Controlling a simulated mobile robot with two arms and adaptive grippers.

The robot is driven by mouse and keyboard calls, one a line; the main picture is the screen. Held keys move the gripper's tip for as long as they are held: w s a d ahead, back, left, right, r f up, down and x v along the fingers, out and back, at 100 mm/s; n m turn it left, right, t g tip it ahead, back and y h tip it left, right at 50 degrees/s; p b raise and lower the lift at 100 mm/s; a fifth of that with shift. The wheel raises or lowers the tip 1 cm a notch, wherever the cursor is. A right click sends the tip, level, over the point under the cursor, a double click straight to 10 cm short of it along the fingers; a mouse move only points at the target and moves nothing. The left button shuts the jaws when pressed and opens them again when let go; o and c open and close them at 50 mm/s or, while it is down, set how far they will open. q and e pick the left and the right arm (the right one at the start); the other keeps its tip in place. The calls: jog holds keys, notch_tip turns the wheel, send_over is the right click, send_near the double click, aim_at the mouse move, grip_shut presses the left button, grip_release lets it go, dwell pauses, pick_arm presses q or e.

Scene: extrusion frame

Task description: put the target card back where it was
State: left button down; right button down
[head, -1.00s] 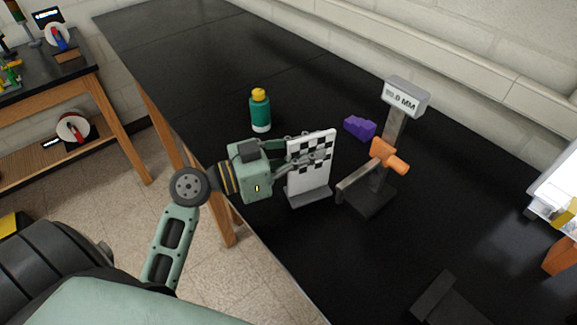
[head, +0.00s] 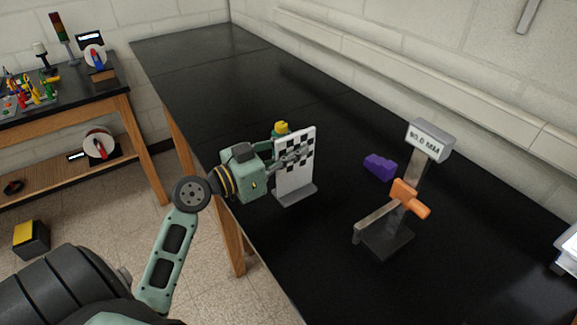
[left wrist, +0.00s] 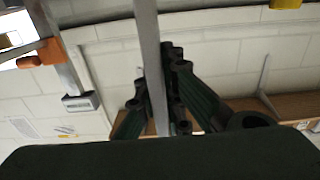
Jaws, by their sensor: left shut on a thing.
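The target card (head: 308,150) is a white upright plate with a black checker pattern and a grey foot (head: 296,196). My left gripper (head: 290,157) is shut on the card from the left, with the card upright. I cannot tell whether its foot touches the black bench (head: 300,255). In the left wrist view the card (left wrist: 149,50) shows edge-on as a grey strip between the gripper's fingers (left wrist: 158,105). My right gripper is not in view.
A gauge stand (head: 390,240) with an orange clamp (head: 408,198) and an MM display (head: 430,138) stands right of the card. A purple block (head: 380,166) lies behind it. A yellow-capped bottle (head: 281,128) is mostly hidden behind the gripper and card.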

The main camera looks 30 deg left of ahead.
aim_at(287, 166)
pick_arm(q)
jog(key=f, duration=0.1)
jog(key=a+f, duration=0.1)
jog(key=f, duration=0.1)
jog(key=f+p, duration=0.1)
jog(key=f, duration=0.1)
jog(key=shift+a+f, duration=0.1)
jog(key=shift+a, duration=0.2)
jog(key=c, duration=1.9)
grip_release()
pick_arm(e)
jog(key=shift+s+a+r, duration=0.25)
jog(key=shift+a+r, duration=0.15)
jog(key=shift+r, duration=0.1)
